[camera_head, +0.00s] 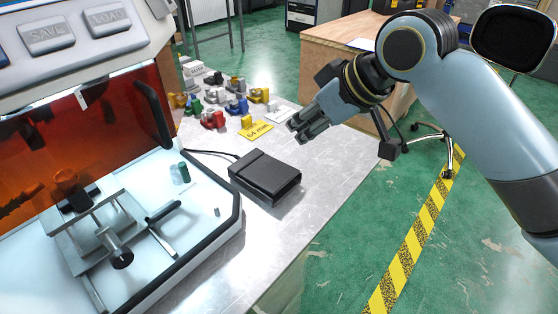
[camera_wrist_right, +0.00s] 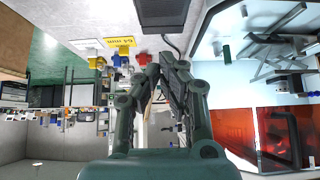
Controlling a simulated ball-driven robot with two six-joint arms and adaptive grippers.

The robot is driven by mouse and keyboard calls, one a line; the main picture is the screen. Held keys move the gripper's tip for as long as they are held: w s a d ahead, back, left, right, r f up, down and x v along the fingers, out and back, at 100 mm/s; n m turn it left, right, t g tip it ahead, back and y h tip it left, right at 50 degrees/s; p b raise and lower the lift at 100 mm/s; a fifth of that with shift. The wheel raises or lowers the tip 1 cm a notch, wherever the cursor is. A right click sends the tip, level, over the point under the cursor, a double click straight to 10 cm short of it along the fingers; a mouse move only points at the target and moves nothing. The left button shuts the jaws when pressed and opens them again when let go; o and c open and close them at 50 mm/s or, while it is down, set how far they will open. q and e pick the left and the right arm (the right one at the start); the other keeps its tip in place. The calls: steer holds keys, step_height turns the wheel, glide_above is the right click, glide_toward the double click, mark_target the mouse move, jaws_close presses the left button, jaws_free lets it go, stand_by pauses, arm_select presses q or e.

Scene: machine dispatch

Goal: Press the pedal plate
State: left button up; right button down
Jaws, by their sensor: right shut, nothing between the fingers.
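The pedal plate (camera_head: 264,178) is a black, wedge-like block with a cable, lying on the grey table beside the machine. It also shows at the top edge of the right wrist view (camera_wrist_right: 162,14), partly cut off. My right gripper (camera_head: 296,128) is shut and empty. In the head view it is up and to the right of the pedal, apart from it, with its fingers pointing left over the table edge. The closed fingers also show in the right wrist view (camera_wrist_right: 166,62). My left gripper is not in view.
The machine with an orange window (camera_head: 90,130) and a white tray floor stands at the left. Several coloured parts (camera_head: 212,119) and a yellow "64 mm" card (camera_head: 256,131) lie behind the pedal. A wooden desk (camera_head: 335,60) stands further back. The table's front right is clear.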

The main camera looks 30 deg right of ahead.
glide_toward(268, 169)
steer(key=w, duration=0.1)
steer(key=w+a+b, duration=0.1)
steer(key=shift+w+r, duration=0.4)
step_height(268, 169, down, 4)
steer(key=shift+w+a+r, duration=0.1)
steer(key=shift+w+r, duration=0.05)
steer(key=shift+r, duration=0.05)
steer(key=shift+f, duration=0.55)
